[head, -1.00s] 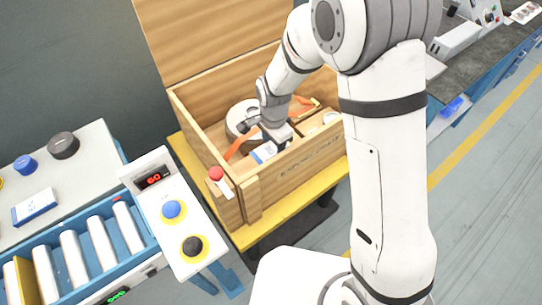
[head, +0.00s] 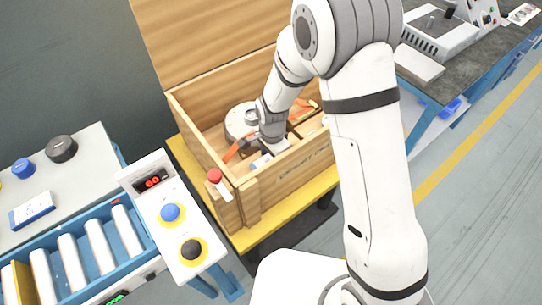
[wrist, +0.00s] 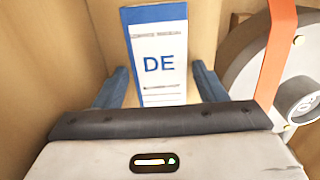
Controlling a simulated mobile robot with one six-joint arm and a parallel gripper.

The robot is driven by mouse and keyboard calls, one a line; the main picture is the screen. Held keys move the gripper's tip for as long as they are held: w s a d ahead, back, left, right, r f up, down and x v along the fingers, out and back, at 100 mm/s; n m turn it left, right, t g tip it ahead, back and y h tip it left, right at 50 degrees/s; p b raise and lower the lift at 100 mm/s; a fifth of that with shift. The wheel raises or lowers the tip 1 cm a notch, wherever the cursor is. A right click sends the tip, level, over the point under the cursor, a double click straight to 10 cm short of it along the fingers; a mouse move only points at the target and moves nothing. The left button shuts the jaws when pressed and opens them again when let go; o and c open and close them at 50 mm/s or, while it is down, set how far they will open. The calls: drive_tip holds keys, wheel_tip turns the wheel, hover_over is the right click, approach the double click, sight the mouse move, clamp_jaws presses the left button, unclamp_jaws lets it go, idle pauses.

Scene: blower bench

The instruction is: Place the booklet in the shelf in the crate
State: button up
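The booklet (wrist: 162,62), white with blue bands and a large "DE", is inside the wooden crate (head: 300,175). In the wrist view it sits between the two blue fingers of my gripper (wrist: 162,85), with a clear gap at the right finger and a narrow one at the left. My gripper looks open and not closed on it. In the head view my gripper (head: 270,150) is down inside the crate and hides most of the booklet; a blue-and-white patch (head: 262,161) shows beside it. I cannot tell whether the booklet leans or lies flat, and no shelf is clearly visible.
A round grey blower (head: 238,118) with an orange strap (head: 236,149) is beside my gripper. The crate's raised lid (head: 200,40) stands behind. Another booklet (head: 32,210) lies on the left bench.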

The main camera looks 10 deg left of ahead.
drive_tip(key=shift+o, duration=0.5)
drive_tip(key=shift+r, duration=0.1)
drive_tip(key=shift+r, duration=0.25)
wheel_tip(320, 180, up, 12)
drive_tip(key=d+r, duration=0.2)
drive_tip(key=d, duration=0.1)
drive_tip(key=d+r+n, duration=0.1)
drive_tip(key=d+r, duration=0.1)
drive_tip(key=d+r+n, duration=0.1)
drive_tip(key=d+r, duration=0.1)
drive_tip(key=d, duration=0.1)
drive_tip(key=shift+s+d+t, duration=0.35)
drive_tip(key=shift+t, duration=0.05)
drive_tip(key=s+d+r+n, duration=0.3)
drive_tip(key=s+d, duration=0.3)
drive_tip(key=d, duration=0.2)
drive_tip(key=s+d+r+n+t, duration=0.1)
drive_tip(key=s+d+r+n, duration=0.2)
drive_tip(key=s+d, duration=0.4)
drive_tip(key=shift+d+r+t, duration=0.3)
drive_tip(key=shift+d+r, duration=0.45)
drive_tip(key=shift+d, duration=0.45)
